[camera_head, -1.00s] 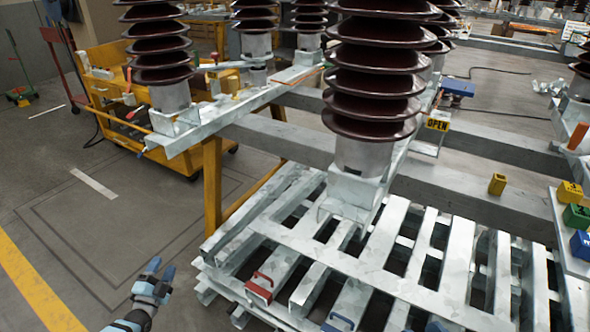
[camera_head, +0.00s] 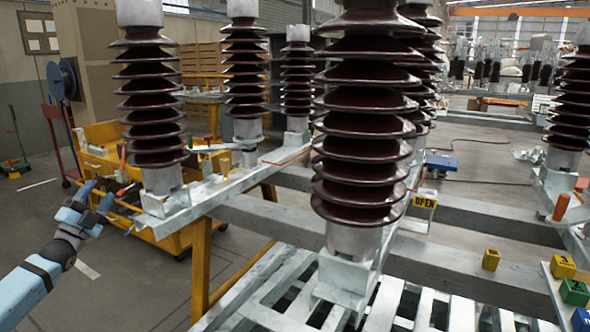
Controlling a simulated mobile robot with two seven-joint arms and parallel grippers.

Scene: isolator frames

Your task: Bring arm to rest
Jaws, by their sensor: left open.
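My left gripper (camera_head: 92,200) is at the left of the head view, at the end of my light blue arm. Its fingers are apart and I see nothing between them. It is in front of the yellow cart and to the left of the nearest left brown insulator column (camera_head: 153,100); in the picture it is apart from that column's metal foot. My right gripper and right arm are not in view.
A large brown insulator (camera_head: 365,120) stands in the middle on a grey steel frame (camera_head: 430,262). White slatted pallets (camera_head: 400,305) lie below. A yellow cart (camera_head: 175,238) stands behind my gripper. Yellow (camera_head: 562,267), green (camera_head: 574,292) and blue blocks sit at right. Floor at lower left is clear.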

